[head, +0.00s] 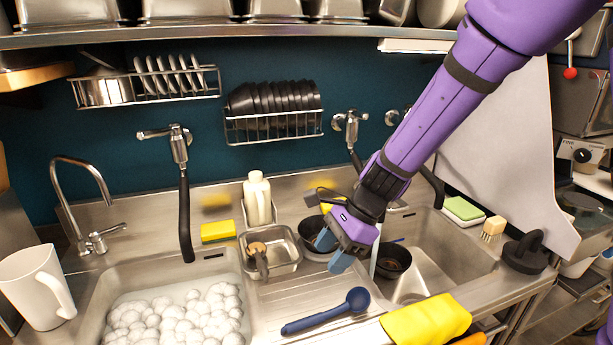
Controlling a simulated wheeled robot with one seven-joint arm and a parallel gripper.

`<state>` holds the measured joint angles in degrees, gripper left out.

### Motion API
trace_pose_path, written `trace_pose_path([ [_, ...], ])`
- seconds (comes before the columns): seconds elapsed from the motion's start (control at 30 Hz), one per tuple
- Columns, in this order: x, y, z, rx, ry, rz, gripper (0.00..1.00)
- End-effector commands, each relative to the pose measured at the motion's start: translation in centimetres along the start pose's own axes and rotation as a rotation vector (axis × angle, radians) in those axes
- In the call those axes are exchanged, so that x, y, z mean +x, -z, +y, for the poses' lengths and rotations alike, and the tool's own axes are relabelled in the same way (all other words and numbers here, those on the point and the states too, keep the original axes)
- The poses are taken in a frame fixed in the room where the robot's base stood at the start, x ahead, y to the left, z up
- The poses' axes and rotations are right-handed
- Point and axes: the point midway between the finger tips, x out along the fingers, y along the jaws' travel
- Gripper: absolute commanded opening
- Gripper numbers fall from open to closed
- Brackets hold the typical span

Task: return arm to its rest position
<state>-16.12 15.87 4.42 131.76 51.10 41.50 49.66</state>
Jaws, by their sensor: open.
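My purple arm reaches in from the upper right. My gripper (329,252), with blue fingertips, is open over the right part of the metal drainboard, near the right sink. A dark bowl (313,228) stands behind the fingers and is partly hidden by them. Another dark bowl (394,261) is just right of the gripper, at the edge of the right sink. I see nothing held between the fingers. Whether the fingers touch the bowl behind them I cannot tell.
A blue ladle (325,312) lies in front of the gripper. A metal container (272,262) and white bottle (257,199) stand left. A yellow cloth (426,319) hangs at the front edge. A shelf (230,33) crosses above; a foamy sink (172,317) is at left.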

Motion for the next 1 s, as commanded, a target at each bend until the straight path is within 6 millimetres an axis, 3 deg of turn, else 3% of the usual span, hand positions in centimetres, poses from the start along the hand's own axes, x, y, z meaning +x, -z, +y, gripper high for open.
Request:
trace_pose_path([
  [0.17, -5.0, -0.2, 1.6, -0.192, 0.047, 0.057, 0.54],
  [0.5, -14.6, 0.3, 7.2, -0.628, 0.095, 0.258, 0.54],
  [0.8, -21.2, 1.2, 13.6, -0.957, 0.073, 0.496, 0.54],
  [1.0, -24.5, 2.0, 18.2, -1.137, 0.015, 0.671, 0.54],
])
